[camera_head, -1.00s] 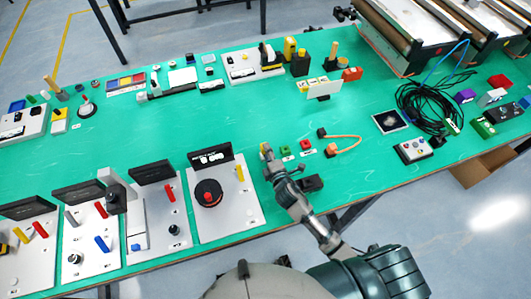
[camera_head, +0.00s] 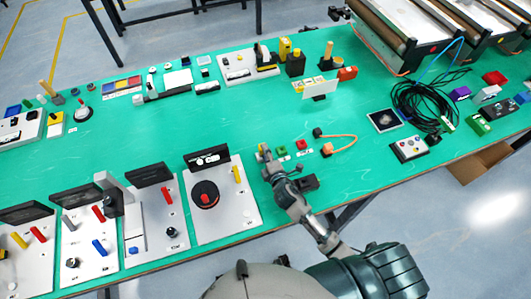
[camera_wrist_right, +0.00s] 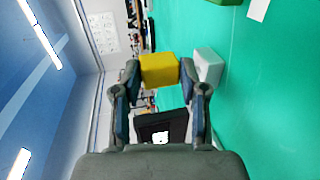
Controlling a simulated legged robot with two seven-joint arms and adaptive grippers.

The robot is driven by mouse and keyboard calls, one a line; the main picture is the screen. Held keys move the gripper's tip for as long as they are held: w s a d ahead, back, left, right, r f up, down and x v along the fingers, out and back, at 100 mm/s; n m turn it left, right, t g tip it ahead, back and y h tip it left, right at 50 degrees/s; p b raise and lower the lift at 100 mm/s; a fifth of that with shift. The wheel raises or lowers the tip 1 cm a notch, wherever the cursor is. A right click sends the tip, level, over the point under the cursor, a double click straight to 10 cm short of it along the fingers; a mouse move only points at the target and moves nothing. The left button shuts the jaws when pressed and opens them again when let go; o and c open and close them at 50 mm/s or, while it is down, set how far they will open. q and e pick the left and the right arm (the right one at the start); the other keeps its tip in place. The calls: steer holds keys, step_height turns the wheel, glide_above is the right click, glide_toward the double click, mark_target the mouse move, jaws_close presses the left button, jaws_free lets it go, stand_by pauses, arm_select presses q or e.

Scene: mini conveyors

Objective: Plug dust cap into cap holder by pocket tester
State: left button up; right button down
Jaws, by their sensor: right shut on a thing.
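My right gripper (camera_head: 265,157) is low over the green table's front part, beside the round-knob panel. In the right wrist view the gripper (camera_wrist_right: 160,76) is shut on a small yellow block (camera_wrist_right: 160,68), pinched between its fingertips. I cannot tell for sure that this is the dust cap. A small white block (camera_wrist_right: 208,66) is just right of the yellow block in that view; whether they touch is unclear. I cannot clearly identify the cap holder or pocket tester. A small black box (camera_head: 308,183) lies right of the gripper. My left gripper is not in view.
Small green (camera_head: 282,151) and red (camera_head: 301,145) blocks stand right of the gripper. An orange cable (camera_head: 341,136) loops beyond them. The panel with a red-topped round knob (camera_head: 205,195) is at left. A white sign (camera_head: 316,88) stands farther back. The table's middle is clear.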

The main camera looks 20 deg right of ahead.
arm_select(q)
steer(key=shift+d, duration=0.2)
arm_select(e)
steer(key=shift+a, duration=0.15)
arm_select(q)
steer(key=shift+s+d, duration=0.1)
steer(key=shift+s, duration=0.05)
arm_select(e)
steer(key=shift+a, duration=0.3)
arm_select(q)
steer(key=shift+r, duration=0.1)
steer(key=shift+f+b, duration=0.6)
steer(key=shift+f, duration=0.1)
arm_select(e)
steer(key=shift+f, duration=0.9)
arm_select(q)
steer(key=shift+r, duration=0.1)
